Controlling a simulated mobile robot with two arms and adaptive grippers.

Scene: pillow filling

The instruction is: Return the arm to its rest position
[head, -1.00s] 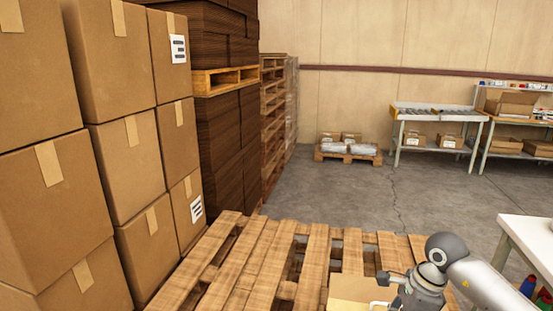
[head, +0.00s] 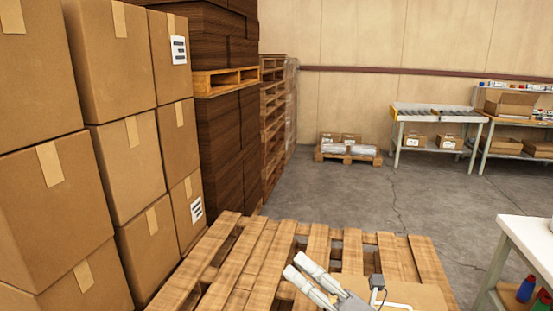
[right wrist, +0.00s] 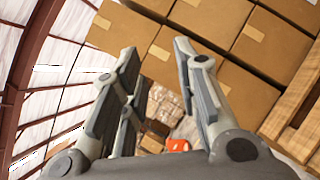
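My right gripper (head: 294,268) is in the lower middle of the head view, above the wooden pallet (head: 262,264). Its two pale fingers point up and to the left, apart from each other. The right wrist view shows the same gripper (right wrist: 156,48) open, with nothing between its fingertips. Stacked boxes stand beyond it there. Most of my right arm is hidden below the lower edge of the head view. My left gripper is in neither view.
Tall stacked cardboard boxes (head: 130,170) stand close on the left. A tan cardboard surface (head: 422,294) is beside the gripper. A white-topped table (head: 530,240) with bottles below it stands at the right.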

